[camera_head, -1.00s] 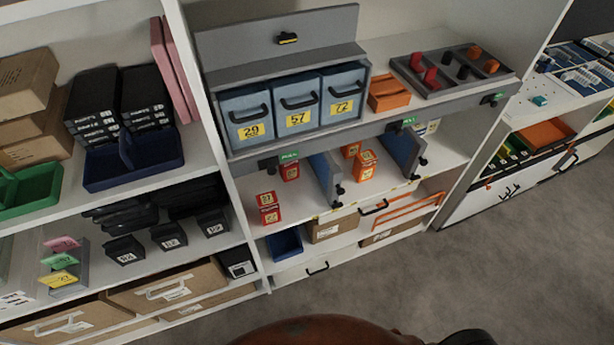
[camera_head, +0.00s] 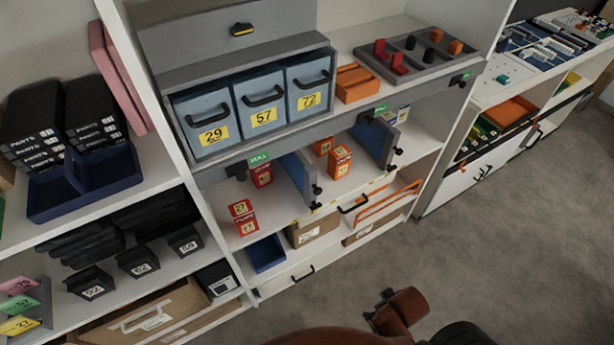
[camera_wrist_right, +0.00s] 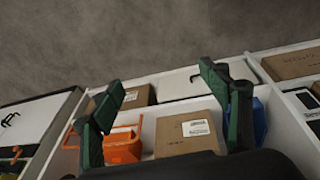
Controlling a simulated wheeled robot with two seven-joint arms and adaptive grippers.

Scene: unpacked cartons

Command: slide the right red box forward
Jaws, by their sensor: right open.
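In the head view, two small red boxes with yellow labels, one (camera_head: 241,208) and the other (camera_head: 247,226), sit close together at the left front of the middle shelf. Another red box (camera_head: 262,175) stands further back and to the right, partly hidden under the upper shelf's edge. Two orange-red boxes, a front one (camera_head: 340,161) and a back one (camera_head: 323,146), stand further right between two blue-grey panels. My right gripper (camera_wrist_right: 164,86) is open and empty in the right wrist view, and no red box shows there. My left gripper is not in view.
The left blue-grey panel (camera_head: 299,178) and right panel (camera_head: 374,140) stick out from the shelf. Below are a blue bin (camera_head: 266,253) and a carton (camera_head: 313,230); the right wrist view shows a carton (camera_wrist_right: 187,137) and an orange basket (camera_wrist_right: 122,147).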

